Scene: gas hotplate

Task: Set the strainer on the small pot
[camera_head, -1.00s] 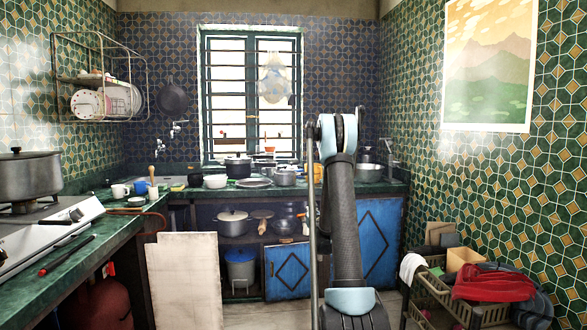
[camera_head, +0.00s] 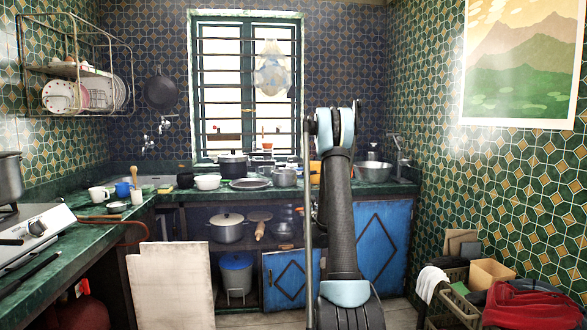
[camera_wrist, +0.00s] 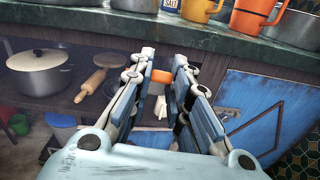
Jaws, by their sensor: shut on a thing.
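My gripper (camera_wrist: 163,76) points at the counter front in the wrist view. A small silver pot (camera_head: 284,177) stands on the back counter, just left of my arm. It looks like the small pot, though I cannot be sure. A larger dark-lidded pot (camera_head: 233,166) stands behind it to the left.
The green back counter (camera_wrist: 125,28) holds orange mugs (camera_wrist: 252,14), a white bowl (camera_head: 207,182) and a metal basin (camera_head: 373,171). A lidded pot (camera_head: 229,228) and rolling pin (camera_wrist: 91,85) sit on the shelf below. A white board (camera_head: 172,285) leans left; crates stand right.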

